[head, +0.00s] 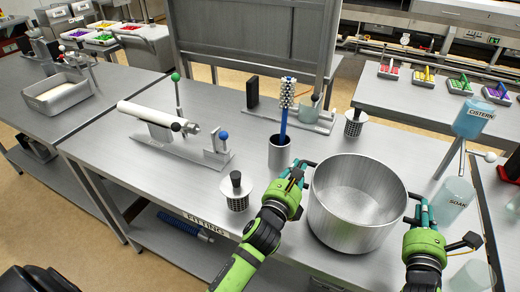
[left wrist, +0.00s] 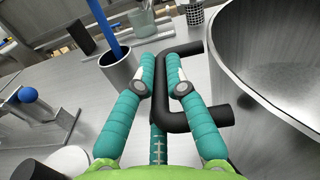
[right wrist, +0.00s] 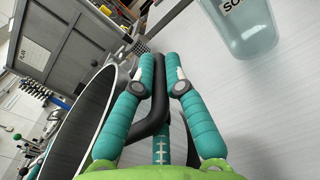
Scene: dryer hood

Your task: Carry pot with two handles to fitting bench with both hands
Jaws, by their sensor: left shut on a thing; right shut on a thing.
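The large grey metal pot (head: 345,232) is upright at the front right part of the fitting bench (head: 118,120), whose front edge carries a "FITTING" label. I cannot tell whether its base touches the top. My left gripper (head: 298,174) is shut on the pot's left black handle, which shows in the left wrist view (left wrist: 208,117). My right gripper (head: 421,208) is shut on the right black handle, seen between the fingers in the right wrist view (right wrist: 158,112). The pot looks empty. Its lower front is partly hidden by nothing but the picture shows no base contact clearly.
A metal cup with a blue brush (head: 280,153) stands just left of the pot. A perforated basket (head: 236,192) is nearer the front edge. A "SOAK" beaker (head: 453,196) is to the right.

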